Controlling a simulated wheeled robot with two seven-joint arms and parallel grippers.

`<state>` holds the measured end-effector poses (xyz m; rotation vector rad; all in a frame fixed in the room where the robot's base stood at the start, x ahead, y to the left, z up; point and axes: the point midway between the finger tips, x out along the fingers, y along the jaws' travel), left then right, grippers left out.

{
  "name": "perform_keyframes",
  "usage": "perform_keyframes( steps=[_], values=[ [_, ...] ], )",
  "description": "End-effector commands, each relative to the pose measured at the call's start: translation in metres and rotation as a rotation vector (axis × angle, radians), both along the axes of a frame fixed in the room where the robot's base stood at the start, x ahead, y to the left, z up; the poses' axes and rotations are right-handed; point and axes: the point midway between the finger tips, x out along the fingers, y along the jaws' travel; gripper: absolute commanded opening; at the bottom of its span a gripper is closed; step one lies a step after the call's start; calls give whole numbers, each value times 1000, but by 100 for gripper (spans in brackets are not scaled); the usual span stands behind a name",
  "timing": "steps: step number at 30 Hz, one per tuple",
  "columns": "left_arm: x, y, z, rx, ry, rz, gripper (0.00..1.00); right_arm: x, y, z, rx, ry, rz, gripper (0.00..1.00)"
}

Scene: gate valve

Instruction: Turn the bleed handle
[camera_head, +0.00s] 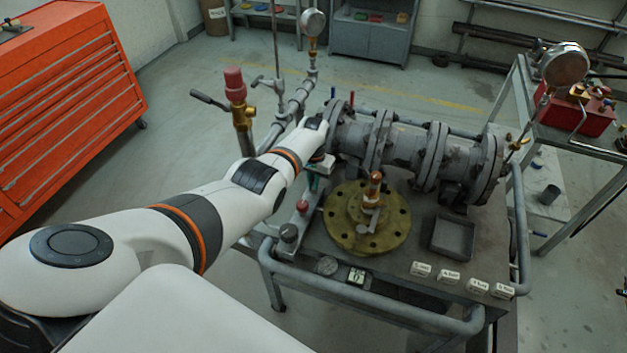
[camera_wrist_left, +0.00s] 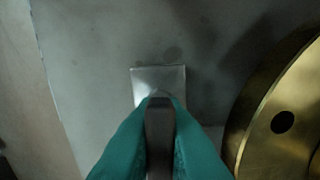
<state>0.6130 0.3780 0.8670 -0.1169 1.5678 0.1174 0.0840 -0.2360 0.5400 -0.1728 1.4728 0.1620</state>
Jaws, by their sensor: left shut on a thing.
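My left gripper (camera_wrist_left: 160,140) has its teal fingers closed on both sides of a narrow grey metal bar (camera_wrist_left: 160,125), with a pale square plate (camera_wrist_left: 158,80) just beyond it. I cannot tell for sure from these views that this bar is the bleed handle. In the head view my left gripper (camera_head: 316,180) points down at the bench, left of the brass flange (camera_head: 345,235); the arm hides most of what it holds. The brass flange (camera_wrist_left: 275,120) also shows at the right of the wrist view. My right gripper is not in view.
The grey gate valve body (camera_head: 405,145) lies behind the flange on the bench. A red-capped brass fitting (camera_head: 236,90) and a lever (camera_head: 208,100) stand left of it. A dark tray (camera_head: 452,236), small labelled blocks (camera_head: 450,276) and a front rail (camera_head: 380,307) lie to the right and front.

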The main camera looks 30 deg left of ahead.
Motion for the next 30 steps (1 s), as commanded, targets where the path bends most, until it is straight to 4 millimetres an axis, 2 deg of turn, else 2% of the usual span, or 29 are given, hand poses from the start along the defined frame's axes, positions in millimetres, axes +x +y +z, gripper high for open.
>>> perform_keyframes(
  steps=[9, 10, 14, 23, 26, 30],
  values=[
    [0, 0, 0, 0, 1, 0, 0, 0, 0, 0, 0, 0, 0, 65],
    [0, 0, 0, 0, 1, 0, 12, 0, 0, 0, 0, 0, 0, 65],
    [0, 0, 0, 0, 1, 0, 32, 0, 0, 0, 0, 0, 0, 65],
    [0, 0, 2, 0, 0, -1, 32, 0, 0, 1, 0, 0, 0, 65],
    [0, 0, 12, 0, -2, -1, 32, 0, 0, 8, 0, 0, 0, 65],
    [0, 0, 39, 1, -3, -1, 32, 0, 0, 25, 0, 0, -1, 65]
  ],
)
